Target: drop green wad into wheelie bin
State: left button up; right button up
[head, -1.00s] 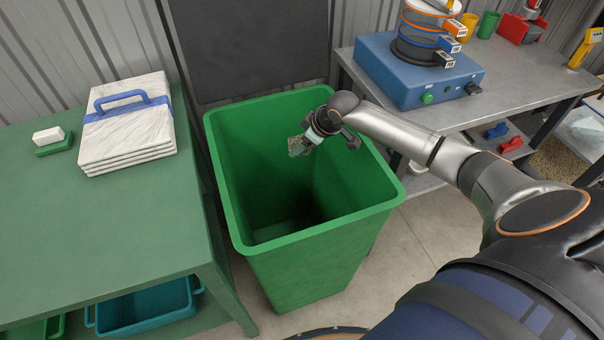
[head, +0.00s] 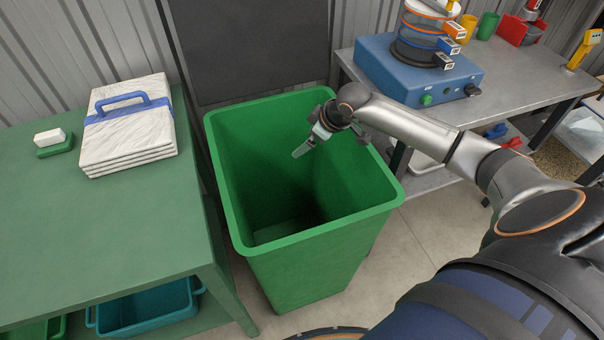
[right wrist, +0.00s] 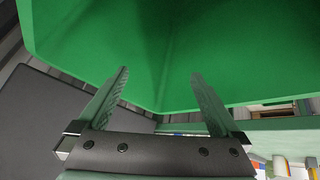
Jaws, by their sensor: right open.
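The green wheelie bin (head: 318,268) stands open between the bench and the metal table. My right gripper (head: 303,149) is over the bin's mouth, inside the rim line, with its fingers pointing down and left. In the right wrist view the gripper (right wrist: 160,76) is open, with nothing between its fingers and the green bin wall (right wrist: 190,45) beyond. The green wad does not show in either current view; the deep part of the bin is dark and partly hidden by its front wall. My left gripper is out of view.
A dark panel (head: 255,45) stands upright behind the bin. The green bench (head: 100,235) at left holds white slabs (head: 128,130) with a blue handle and a white-and-green block (head: 52,142). The metal table (head: 515,80) at right carries a blue sieve shaker (head: 420,75).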

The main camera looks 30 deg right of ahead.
jog(key=v, duration=0.8)
jog(key=shift+s+r, duration=0.2)
jog(key=shift+r, duration=0.05)
